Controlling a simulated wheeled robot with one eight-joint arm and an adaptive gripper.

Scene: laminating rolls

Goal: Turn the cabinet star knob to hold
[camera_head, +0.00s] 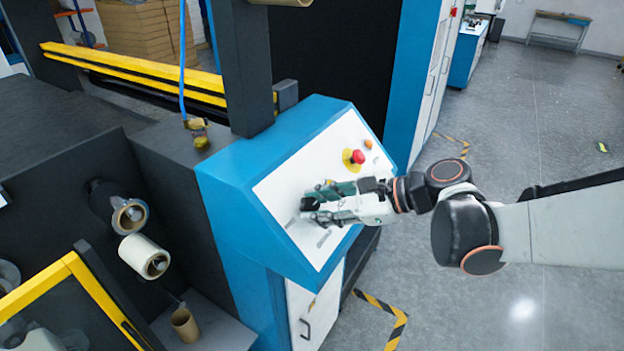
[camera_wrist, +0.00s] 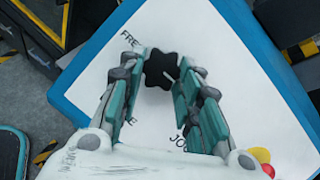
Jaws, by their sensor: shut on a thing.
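The black star knob (camera_wrist: 161,68) sits on the white face of the blue cabinet's slanted control panel (camera_head: 285,185). In the wrist view, my gripper (camera_wrist: 159,72) has its teal-padded fingers on either side of the knob, shut on it. In the head view, my gripper (camera_head: 310,206) reaches in from the right, low over the panel; its fingers mostly cover the knob there. Printed labels surround the knob. One starts "FRE" (camera_wrist: 133,47) and one starts "JO" (camera_wrist: 181,143); others are partly hidden by the fingers. I cannot read a "hold" label.
A red button on a yellow base (camera_head: 355,157) and a small orange button (camera_head: 368,144) stand on the panel above my gripper. Rolls on spindles (camera_head: 143,256) and a yellow-edged frame (camera_head: 65,275) are at lower left. Open grey floor (camera_head: 540,110) lies to the right.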

